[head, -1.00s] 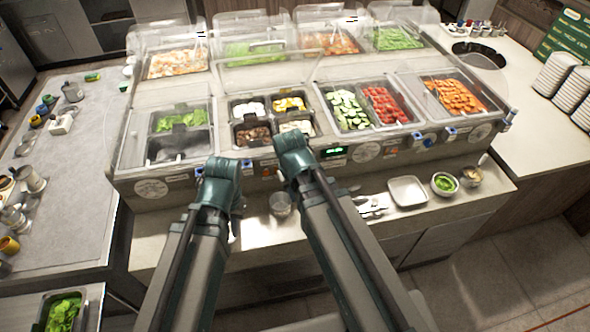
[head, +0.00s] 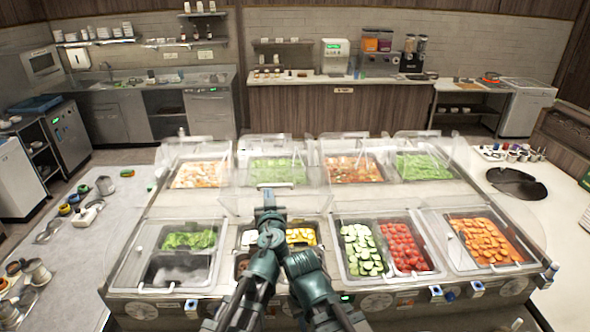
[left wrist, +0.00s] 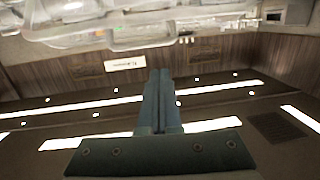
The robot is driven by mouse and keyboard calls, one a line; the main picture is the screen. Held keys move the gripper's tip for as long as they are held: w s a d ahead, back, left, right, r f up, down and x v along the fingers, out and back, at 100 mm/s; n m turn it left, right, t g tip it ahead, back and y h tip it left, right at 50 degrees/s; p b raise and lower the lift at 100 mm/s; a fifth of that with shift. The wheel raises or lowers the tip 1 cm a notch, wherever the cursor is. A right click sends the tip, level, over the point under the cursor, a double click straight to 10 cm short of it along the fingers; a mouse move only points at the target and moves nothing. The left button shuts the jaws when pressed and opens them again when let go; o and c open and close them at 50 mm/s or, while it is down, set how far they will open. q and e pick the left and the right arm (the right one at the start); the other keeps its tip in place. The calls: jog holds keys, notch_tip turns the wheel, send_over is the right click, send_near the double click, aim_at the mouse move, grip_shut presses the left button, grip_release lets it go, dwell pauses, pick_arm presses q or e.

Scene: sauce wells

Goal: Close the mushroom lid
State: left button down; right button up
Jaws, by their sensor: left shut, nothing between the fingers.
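The mushrooms (head: 242,262) lie in the front-left compartment of the four-part middle well, mostly hidden by my arms. Yellow food (head: 301,236) shows in the same well. A clear lid (head: 305,203) stands raised at the back of this well. My left gripper (head: 268,192) is shut and empty, overlapping the lid in the head view; I cannot tell whether they touch. In the left wrist view its fingers (left wrist: 160,75) are together with nothing between them. Part of my right arm shows beside the left one, but its gripper is not visible.
Lettuce (head: 190,240) is in the well to the left. Cucumber (head: 362,250), tomatoes (head: 403,247) and carrots (head: 485,241) are to the right. Clear covers stand over several back trays. A grey counter (head: 75,250) is at the left, a pale one (head: 570,230) at the right.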

pick_arm(q)
jog(key=d+r, duration=0.1)
jog(key=w+d+h, duration=0.1)
jog(key=shift+d+r+m+t, duration=0.3)
jog(key=shift+r, duration=0.05)
jog(key=shift+w, duration=0.15)
send_over(277, 182)
jog(key=s, duration=0.4)
jog(key=shift+d+f, duration=0.1)
jog(key=shift+f, duration=0.15)
jog(key=shift+w+f+b, duration=0.25)
jog(key=shift+w+b, duration=0.15)
jog(key=shift+w, duration=0.1)
jog(key=s+f+b, duration=0.2)
jog(key=s, duration=0.1)
jog(key=shift+s+f, duration=0.1)
jog(key=shift+f, duration=0.15)
